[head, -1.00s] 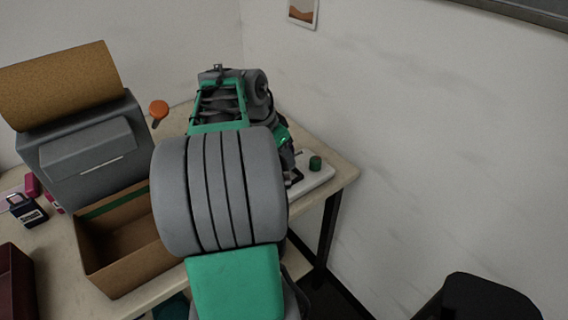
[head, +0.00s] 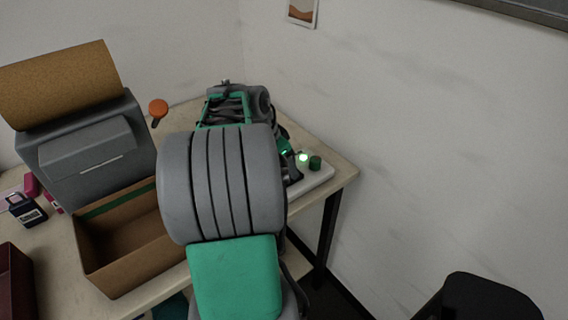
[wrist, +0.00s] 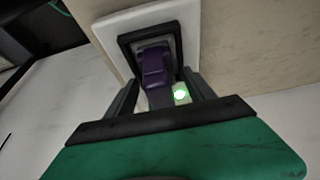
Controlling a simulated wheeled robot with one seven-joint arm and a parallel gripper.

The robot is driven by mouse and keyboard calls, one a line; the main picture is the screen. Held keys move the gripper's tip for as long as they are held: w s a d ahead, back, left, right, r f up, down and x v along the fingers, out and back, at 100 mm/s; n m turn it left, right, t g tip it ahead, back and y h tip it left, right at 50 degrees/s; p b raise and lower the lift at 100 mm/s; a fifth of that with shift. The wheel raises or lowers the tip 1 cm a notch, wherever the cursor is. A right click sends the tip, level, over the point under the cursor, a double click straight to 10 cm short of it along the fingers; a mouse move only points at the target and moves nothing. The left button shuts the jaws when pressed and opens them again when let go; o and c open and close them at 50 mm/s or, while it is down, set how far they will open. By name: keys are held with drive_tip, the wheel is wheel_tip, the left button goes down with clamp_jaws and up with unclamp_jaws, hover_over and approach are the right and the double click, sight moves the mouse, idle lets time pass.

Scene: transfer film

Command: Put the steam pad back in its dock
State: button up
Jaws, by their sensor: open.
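In the wrist view, a white dock (wrist: 112,27) has a square black-rimmed socket. A purple piece (wrist: 154,66) with a grey part below it, which looks like the steam pad, sits within the socket's rim. My gripper (wrist: 158,97) is open, with one dark finger on each side of the pad's near end; I cannot tell whether they touch it. A green light (wrist: 181,95) glows beside the right finger. In the head view, the white dock (head: 318,180) shows at the table's right corner; my arm hides the pad and my fingertips.
A dark green knob (head: 315,163) stands on the dock. An open cardboard box (head: 105,275) and a grey machine (head: 85,150) with a cork-coloured roll are left of my arm. An orange-topped item (head: 158,108) stands behind. The wall is close on the right.

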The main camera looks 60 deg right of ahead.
drive_tip(key=shift+r+p, duration=0.3)
drive_tip(key=v, duration=1.1)
drive_tip(key=shift+a+r, duration=0.2)
drive_tip(key=shift+r, duration=0.1)
